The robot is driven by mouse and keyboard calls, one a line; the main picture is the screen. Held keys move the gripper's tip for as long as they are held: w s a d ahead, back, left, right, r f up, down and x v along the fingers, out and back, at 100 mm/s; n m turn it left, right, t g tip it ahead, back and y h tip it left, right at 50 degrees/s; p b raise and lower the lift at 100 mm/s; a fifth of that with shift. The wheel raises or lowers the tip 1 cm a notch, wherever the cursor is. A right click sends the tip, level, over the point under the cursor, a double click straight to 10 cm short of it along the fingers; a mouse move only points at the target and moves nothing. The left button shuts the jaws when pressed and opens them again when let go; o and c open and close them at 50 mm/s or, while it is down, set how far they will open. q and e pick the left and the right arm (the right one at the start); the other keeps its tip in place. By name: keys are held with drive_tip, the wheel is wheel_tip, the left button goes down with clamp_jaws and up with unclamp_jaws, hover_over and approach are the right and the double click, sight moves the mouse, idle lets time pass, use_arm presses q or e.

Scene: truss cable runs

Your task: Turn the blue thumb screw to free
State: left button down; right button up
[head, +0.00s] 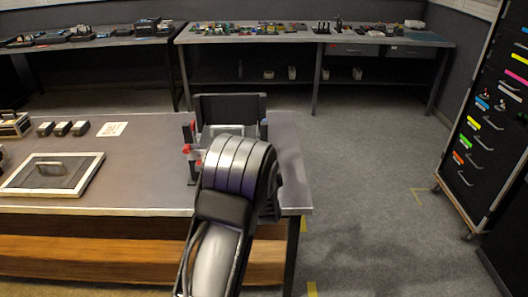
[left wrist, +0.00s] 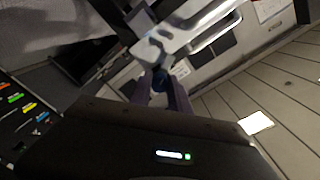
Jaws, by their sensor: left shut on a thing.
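The blue thumb screw (left wrist: 160,79) shows as a small dark blue knob between the two fingertips of my left gripper (left wrist: 161,86) in the left wrist view. The fingers are shut on it, beside a pale metal bracket (left wrist: 190,32). In the head view a dark fixture (head: 230,105) with red knobs (head: 187,149) on its left side stands on the bench. My left arm covers its lower part and hides the left fingertips there. How far the screw has turned cannot be told. My right gripper is in neither view.
The fixture stands near the right end of a grey bench (head: 130,190). A framed panel with a handle (head: 52,172) and several small dark blocks (head: 62,129) lie to its left. A drawer cabinet (head: 490,120) stands far right. The floor between is clear.

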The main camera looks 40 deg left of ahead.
use_arm(q)
drive_tip(key=m+p, duration=0.1)
drive_tip(key=m, duration=0.4)
drive_tip(key=shift+m, duration=0.3)
idle(0.4)
drive_tip(key=c, duration=1.2)
unclamp_jaws()
drive_tip(key=shift+c, duration=0.2)
drive_tip(key=shift+s, duration=0.1)
drive_tip(key=v, duration=0.7)
drive_tip(key=shift+s+d, duration=0.25)
